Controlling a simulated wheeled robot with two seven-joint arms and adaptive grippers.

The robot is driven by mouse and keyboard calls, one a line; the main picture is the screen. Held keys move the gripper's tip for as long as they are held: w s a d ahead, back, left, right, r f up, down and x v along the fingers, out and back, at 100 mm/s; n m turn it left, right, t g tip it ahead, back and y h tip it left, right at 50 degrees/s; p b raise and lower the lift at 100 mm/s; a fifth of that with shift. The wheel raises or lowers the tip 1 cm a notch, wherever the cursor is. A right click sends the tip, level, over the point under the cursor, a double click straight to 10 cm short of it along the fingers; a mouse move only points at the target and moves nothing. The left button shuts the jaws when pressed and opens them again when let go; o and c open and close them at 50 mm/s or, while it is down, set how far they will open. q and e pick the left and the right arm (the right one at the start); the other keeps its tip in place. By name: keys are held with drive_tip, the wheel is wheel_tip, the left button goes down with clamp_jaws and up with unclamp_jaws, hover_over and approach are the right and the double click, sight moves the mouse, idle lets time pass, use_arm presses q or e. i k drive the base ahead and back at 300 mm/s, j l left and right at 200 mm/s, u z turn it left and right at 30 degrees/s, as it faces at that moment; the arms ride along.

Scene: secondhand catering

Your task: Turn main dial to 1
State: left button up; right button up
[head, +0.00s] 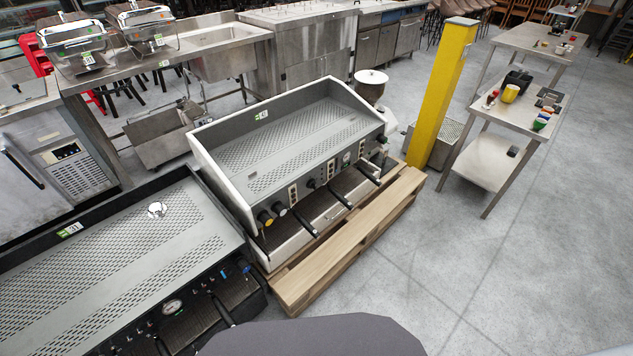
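A white-and-steel espresso machine (300,150) stands on a wooden pallet in the middle of the head view. Its front panel faces the lower right. Several smaller dark knobs and button strips run along the panel to the right. A small round gauge (347,157) is near its right end. I cannot tell which knob is the main dial, and no markings or setting can be read. Neither of my grippers is in view.
A black espresso machine (110,270) stands at the lower left, close to the white one. The pallet (345,245) juts out before the white machine. A yellow post (440,90) and steel tables (495,165) stand at the right. The grey floor (500,270) at the lower right is clear.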

sight(311, 183)
drive_tip(key=i+l+u, duration=0.2)
drive_tip(key=l, duration=0.3)
drive_tip(key=i+l+u, duration=0.15)
drive_tip(key=l, duration=0.35)
drive_tip(key=l+u, duration=0.2)
drive_tip(key=l, duration=0.3)
drive_tip(key=i+l+u, duration=0.15)
drive_tip(key=l, duration=0.4)
drive_tip(key=k, duration=0.05)
